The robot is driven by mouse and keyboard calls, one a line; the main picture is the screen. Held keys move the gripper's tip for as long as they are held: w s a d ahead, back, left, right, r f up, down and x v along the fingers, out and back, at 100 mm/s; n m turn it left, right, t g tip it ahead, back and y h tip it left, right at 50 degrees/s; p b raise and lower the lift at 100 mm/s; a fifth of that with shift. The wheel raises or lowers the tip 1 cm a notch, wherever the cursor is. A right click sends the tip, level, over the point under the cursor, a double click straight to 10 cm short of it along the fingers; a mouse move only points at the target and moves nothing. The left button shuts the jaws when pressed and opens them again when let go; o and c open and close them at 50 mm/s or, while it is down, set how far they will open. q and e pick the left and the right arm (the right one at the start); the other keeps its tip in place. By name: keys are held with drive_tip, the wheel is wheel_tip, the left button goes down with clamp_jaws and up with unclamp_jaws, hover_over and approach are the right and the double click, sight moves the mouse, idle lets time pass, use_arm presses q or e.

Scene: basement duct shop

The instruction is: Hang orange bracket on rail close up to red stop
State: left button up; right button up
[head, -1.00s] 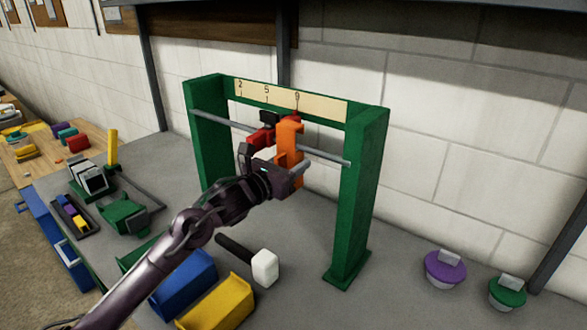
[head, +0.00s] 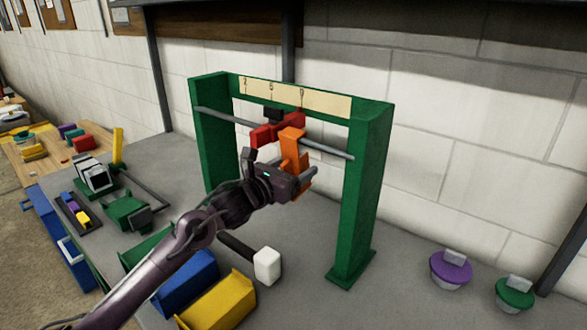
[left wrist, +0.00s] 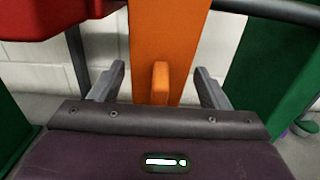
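The orange bracket (head: 291,147) is at the rail (head: 329,150), its top just above rail height, leaning slightly in the head view. Whether its hook bears on the rail cannot be told. The red stop (head: 265,134) is immediately left of the bracket; touching or a small gap cannot be told. In the left wrist view the bracket (left wrist: 168,40) fills the middle, the red stop (left wrist: 50,15) the upper left. My left gripper (left wrist: 159,70) is open, its fingers apart on either side of the bracket's small tab (left wrist: 160,83). My right gripper is out of view.
A green frame (head: 360,190) holds the rail, with a numbered strip (head: 325,101) on top. A mallet (head: 266,265), blue bin (head: 187,280) and yellow bin (head: 222,302) lie below my arm. Purple (head: 450,268) and green (head: 514,292) lidded pieces stand at right.

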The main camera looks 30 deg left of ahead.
use_arm(q)
drive_tip(key=shift+f, duration=0.1)
drive_tip(key=shift+s+a+f+b, duration=0.15)
drive_tip(key=shift+s+b, duration=0.15)
drive_tip(key=shift+s, duration=0.15)
drive_tip(key=s+b, duration=0.2)
drive_tip(key=s, duration=0.4)
drive_tip(key=shift+s+a+r, duration=0.25)
drive_tip(key=shift+s+a, duration=0.15)
